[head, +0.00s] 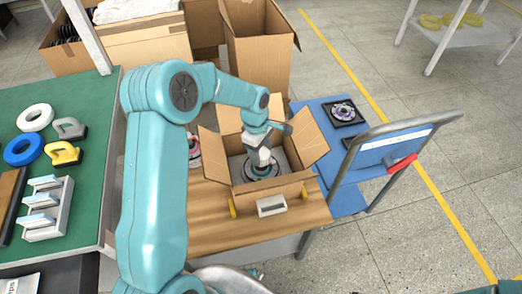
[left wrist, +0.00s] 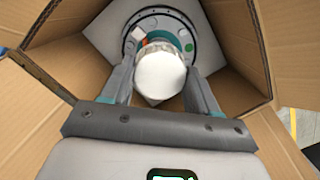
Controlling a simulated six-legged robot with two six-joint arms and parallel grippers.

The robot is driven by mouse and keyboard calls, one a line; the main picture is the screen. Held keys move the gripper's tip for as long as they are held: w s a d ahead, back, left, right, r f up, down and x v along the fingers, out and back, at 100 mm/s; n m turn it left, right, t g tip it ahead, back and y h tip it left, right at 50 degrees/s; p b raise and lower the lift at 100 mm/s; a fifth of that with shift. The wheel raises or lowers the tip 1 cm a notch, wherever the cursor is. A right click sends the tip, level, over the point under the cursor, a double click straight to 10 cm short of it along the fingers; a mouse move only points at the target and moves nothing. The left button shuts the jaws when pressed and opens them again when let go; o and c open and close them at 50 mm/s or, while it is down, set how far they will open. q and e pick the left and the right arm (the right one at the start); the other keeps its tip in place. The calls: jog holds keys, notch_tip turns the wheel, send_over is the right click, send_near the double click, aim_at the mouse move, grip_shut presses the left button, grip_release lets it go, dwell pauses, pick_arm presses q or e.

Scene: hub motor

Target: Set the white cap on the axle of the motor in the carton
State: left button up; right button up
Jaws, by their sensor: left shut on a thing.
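The open carton (head: 275,187) stands on the wooden table with its flaps spread. The motor (head: 250,174) lies inside it, a dark round disc on a light insert. In the left wrist view the motor (left wrist: 187,31) shows as a ringed disc with coloured spots. My left gripper (head: 262,157) points down into the carton. It is shut on the white cap (left wrist: 160,74), which sits between its fingers. The cap covers the middle of the motor in the wrist view, so the axle is hidden. I cannot tell whether the cap touches the axle. My right gripper is not in view.
The carton walls and flaps (head: 309,143) stand close around my left gripper. A blue cart (head: 346,200) with a dark tray stands at the right. A green bench (head: 88,109) with rings and handled blocks is at the left. A tall carton (head: 262,60) stands behind.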

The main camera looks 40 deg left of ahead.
pick_arm(q)
jog(key=shift+s+r, duration=0.1)
jog(key=shift+r, duration=0.05)
jog(key=o, duration=1)
jog(key=shift+f, duration=0.2)
jog(key=shift+r, duration=0.1)
jog(key=shift+r, duration=0.25)
notch_tip(320, 180, up, 12)
jog(key=a, duration=0.1)
jog(key=shift+a+f+p, duration=0.2)
jog(key=shift+a+p, duration=0.05)
jog(key=shift+p, duration=0.2)
